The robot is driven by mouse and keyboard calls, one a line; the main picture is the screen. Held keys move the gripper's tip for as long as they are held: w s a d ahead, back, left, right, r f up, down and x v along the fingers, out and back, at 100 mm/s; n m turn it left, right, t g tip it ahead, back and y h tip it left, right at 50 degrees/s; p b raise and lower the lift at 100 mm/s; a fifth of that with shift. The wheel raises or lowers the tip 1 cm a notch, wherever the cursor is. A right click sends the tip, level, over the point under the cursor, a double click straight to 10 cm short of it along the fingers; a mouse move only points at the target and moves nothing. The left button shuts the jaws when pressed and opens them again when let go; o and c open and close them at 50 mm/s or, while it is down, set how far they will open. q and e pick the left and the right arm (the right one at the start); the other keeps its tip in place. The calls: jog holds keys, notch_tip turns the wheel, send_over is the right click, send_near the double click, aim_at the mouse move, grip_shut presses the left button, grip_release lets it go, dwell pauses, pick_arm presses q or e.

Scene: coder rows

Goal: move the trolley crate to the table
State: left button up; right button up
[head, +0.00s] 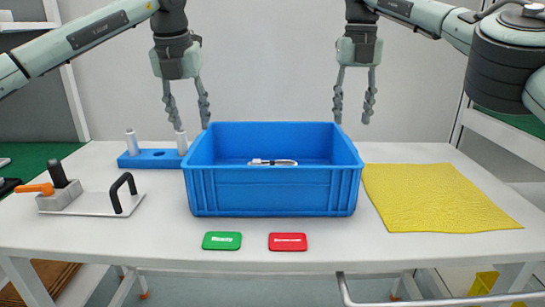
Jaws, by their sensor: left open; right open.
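A blue crate (272,191) stands upright on the white table (110,232), near its middle. A small white and dark item (272,162) lies inside it; I cannot tell what it is. My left gripper (190,115) hangs fingers-down above the crate's back left corner, open and empty. My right gripper (352,108) hangs fingers-down above the back right corner, open and empty. Both appear apart from the crate. No crate shows on a trolley; a curved metal rail (440,301) shows at the bottom right edge.
A yellow cloth (435,197) lies right of the crate. A green card (222,241) and a red card (288,242) lie in front. A plate with a black handle (122,193), an orange-levered clamp (50,189) and a blue pegged block (150,159) are on the left.

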aim_at(197, 141)
pick_arm(q)
jog(key=shift+w+r, duration=0.15)
jog(key=shift+w, duration=0.15)
pick_arm(e)
jog(key=shift+w+r, duration=0.15)
jog(key=shift+w, duration=0.15)
pick_arm(q)
jog(key=shift+s, duration=0.1)
pick_arm(e)
jog(key=shift+s, duration=0.1)
pick_arm(q)
jog(key=shift+s, duration=0.15)
pick_arm(e)
jog(key=shift+s, duration=0.15)
pick_arm(q)
jog(key=shift+x, duration=3.9)
pick_arm(e)
jog(key=shift+f, duration=3.9)
pick_arm(q)
grip_shut()
pick_arm(e)
grip_shut()
pick_arm(q)
jog(key=shift+r, duration=0.15)
pick_arm(e)
jog(key=shift+r, duration=0.15)
